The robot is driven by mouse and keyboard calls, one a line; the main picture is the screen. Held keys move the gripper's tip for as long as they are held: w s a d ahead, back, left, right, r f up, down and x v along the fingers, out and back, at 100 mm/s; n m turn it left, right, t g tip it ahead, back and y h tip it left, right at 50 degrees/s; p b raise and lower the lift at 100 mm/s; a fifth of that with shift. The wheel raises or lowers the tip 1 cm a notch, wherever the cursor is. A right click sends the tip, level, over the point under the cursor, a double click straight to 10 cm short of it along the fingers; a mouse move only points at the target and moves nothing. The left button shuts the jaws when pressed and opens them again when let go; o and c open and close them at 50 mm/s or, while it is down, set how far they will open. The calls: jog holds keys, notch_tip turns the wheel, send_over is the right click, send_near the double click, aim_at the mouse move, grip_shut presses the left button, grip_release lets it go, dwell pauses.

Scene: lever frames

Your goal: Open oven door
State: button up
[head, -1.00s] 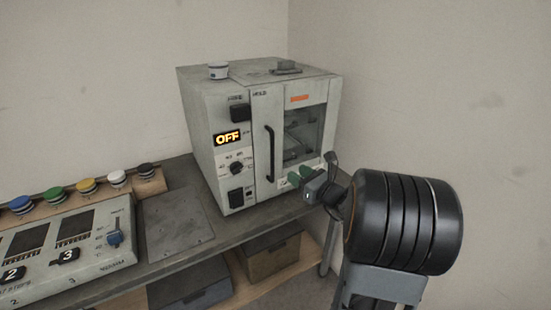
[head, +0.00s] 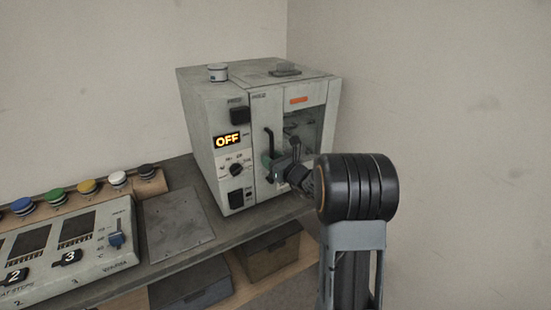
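The oven (head: 222,110) is a pale grey box on the bench, with a lit "OFF" display (head: 228,140) on its front. Its windowed door (head: 305,95) looks closed. The black vertical door handle (head: 268,138) shows only its upper part; the lower part is hidden by my gripper. My gripper (head: 270,164) has its green-tipped fingers at the handle's lower half, in front of the door. Whether the fingers touch or close around the handle cannot be told from this angle.
A control panel (head: 70,250) with several coloured buttons behind it is at the left. A bare plate (head: 172,225) lies on the bench between panel and oven. Boxes (head: 270,254) sit on the shelf below. A wall stands right of the oven.

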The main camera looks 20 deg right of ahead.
jog(key=shift+c, duration=0.3)
grip_shut()
jog(key=shift+r, duration=0.1)
